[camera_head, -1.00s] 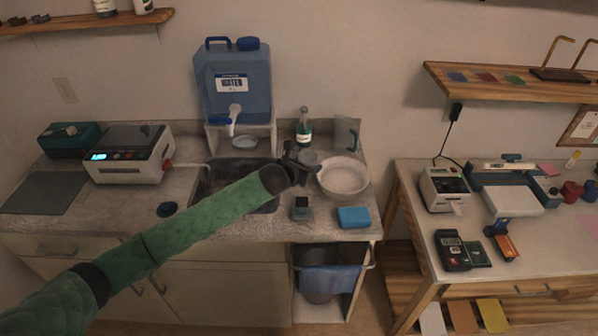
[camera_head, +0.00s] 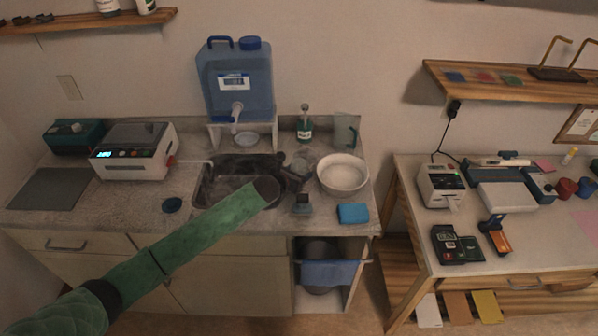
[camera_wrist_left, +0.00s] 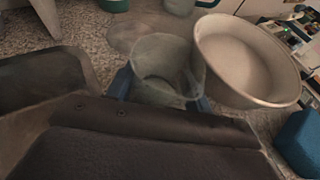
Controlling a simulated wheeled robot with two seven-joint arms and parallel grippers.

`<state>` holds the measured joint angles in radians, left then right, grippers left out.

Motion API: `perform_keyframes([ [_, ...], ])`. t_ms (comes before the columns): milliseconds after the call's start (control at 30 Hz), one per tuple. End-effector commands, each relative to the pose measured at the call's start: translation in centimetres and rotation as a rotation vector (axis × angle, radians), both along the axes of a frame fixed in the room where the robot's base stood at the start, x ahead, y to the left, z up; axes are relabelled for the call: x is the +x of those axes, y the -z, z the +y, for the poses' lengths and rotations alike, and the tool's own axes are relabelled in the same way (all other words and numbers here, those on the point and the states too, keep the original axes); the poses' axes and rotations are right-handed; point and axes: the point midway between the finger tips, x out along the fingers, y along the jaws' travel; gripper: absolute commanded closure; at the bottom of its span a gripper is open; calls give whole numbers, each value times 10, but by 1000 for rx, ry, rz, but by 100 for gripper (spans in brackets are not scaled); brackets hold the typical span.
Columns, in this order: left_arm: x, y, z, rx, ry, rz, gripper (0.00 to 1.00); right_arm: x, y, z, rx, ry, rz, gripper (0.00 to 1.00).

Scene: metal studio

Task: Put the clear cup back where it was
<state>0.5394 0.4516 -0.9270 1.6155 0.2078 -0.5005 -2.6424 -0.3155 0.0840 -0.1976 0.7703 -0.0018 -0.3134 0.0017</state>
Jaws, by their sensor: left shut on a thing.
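My left gripper (camera_head: 299,166) reaches over the right edge of the sink. In the left wrist view its blue fingertips (camera_wrist_left: 161,94) are shut on the clear cup (camera_wrist_left: 166,58). The cup is see-through and greyish, and it looks roughly upright just left of the white bowl. A faint, pale round patch (camera_wrist_left: 138,36) lies on the counter behind the cup. I cannot tell whether the cup's base touches the counter. In the head view the cup is small and hard to make out beside the gripper. My right gripper is not in view.
The white bowl (camera_head: 342,174) stands close to the cup's right. A blue sponge (camera_head: 353,213) lies in front of it. The soap bottle (camera_head: 305,130) and a clear pitcher (camera_head: 346,132) stand behind. The sink (camera_head: 228,182) and blue water jug (camera_head: 235,82) are to the left.

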Motion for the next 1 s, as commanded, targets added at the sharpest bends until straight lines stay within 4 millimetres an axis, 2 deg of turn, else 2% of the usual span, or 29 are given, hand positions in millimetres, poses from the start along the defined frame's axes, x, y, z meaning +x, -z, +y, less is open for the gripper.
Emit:
perform_keyframes([
  [267, 0, 3, 0, 0, 0, 0, 73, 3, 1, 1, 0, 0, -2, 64],
  [300, 0, 2, 0, 0, 0, 0, 40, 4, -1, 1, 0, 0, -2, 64],
  [367, 0, 2, 0, 0, 0, 0, 29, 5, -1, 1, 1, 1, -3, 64],
  [400, 0, 2, 0, 0, 0, 0, 26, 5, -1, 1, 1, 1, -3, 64],
  [733, 0, -1, 0, -1, 0, 1, 26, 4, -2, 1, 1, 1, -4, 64],
  [900, -11, -4, 9, 2, 1, -2, 26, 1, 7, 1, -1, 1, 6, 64],
  [933, -14, -5, 11, 2, 1, -2, 26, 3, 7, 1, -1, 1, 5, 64],
  [1000, -22, -8, 16, 2, 0, -3, 26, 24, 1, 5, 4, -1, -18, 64],
])
